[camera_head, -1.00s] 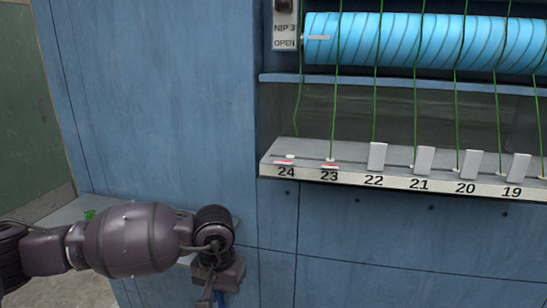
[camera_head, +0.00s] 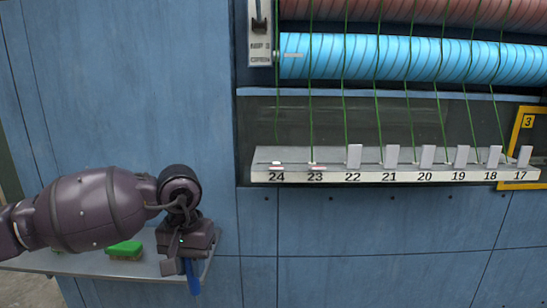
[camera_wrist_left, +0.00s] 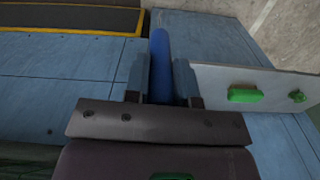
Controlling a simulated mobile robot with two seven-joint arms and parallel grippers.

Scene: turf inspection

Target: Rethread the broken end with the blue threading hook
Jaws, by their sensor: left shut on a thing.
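My left gripper (camera_head: 182,266) is shut on the blue threading hook (camera_head: 194,278), which points down below the fingers in the head view. In the left wrist view the hook's blue shaft (camera_wrist_left: 160,55) sits between both fingers. The hook's far tip is not clear. On the numbered ledge (camera_head: 400,176), a green thread (camera_head: 278,120) at position 24 hangs and ends a little above the ledge. The thread at 23 (camera_head: 311,110) runs down to the ledge. The gripper is lower and left of the ledge, apart from the threads. My right gripper is out of view.
A grey shelf (camera_head: 110,266) under my left arm holds a green block (camera_head: 125,248). White tabs (camera_head: 354,156) stand upright from 22 to 17; at 24 and 23 they are not upright. A blue roller (camera_head: 400,58) spans above. A yellow frame (camera_head: 518,135) is at right.

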